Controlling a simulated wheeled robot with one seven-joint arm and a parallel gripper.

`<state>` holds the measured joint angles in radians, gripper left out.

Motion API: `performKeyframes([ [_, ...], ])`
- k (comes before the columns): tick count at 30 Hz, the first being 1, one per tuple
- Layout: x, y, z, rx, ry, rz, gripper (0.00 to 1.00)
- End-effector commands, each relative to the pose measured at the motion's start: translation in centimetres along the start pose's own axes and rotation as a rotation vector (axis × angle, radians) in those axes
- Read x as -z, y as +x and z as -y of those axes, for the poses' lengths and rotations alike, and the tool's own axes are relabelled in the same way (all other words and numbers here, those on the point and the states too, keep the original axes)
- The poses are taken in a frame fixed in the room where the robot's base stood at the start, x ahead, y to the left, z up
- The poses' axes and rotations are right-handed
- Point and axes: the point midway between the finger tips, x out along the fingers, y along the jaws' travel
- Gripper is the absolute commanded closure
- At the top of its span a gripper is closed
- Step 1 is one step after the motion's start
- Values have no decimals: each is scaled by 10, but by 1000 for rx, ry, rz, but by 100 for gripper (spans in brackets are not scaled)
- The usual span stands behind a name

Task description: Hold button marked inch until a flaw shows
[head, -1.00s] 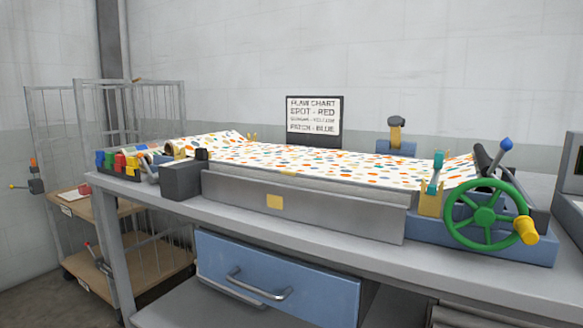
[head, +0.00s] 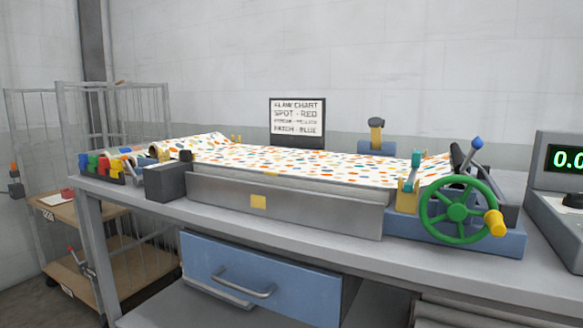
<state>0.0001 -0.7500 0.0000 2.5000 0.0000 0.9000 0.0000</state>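A press stands on the grey bench (head: 140,203), with a speckled cloth (head: 300,160) spread over its bed. A green handwheel (head: 457,209) with a yellow knob (head: 495,223) is at its right end, near a blue-knobbed lever (head: 474,148). A dark box (head: 166,181) stands at its left end; I cannot make out an inch marking on it or anywhere else. A flaw chart (head: 297,120) behind the cloth reads spot red and patch blue; its third line is blurred. I cannot tell any flaw from the cloth's coloured specks. My gripper is not in view.
Coloured blocks or tags (head: 105,165) sit at the bench's left end. A grey instrument with a green digital display (head: 568,159) stands at the right edge. A blue drawer (head: 258,276) hangs below. A wire-sided trolley (head: 120,255) stands at left.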

Motion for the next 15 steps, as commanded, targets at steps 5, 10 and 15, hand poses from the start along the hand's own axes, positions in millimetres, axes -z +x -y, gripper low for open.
performKeyframes([
  [5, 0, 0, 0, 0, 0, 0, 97],
  [10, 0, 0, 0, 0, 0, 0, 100],
  [15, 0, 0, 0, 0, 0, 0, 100],
])
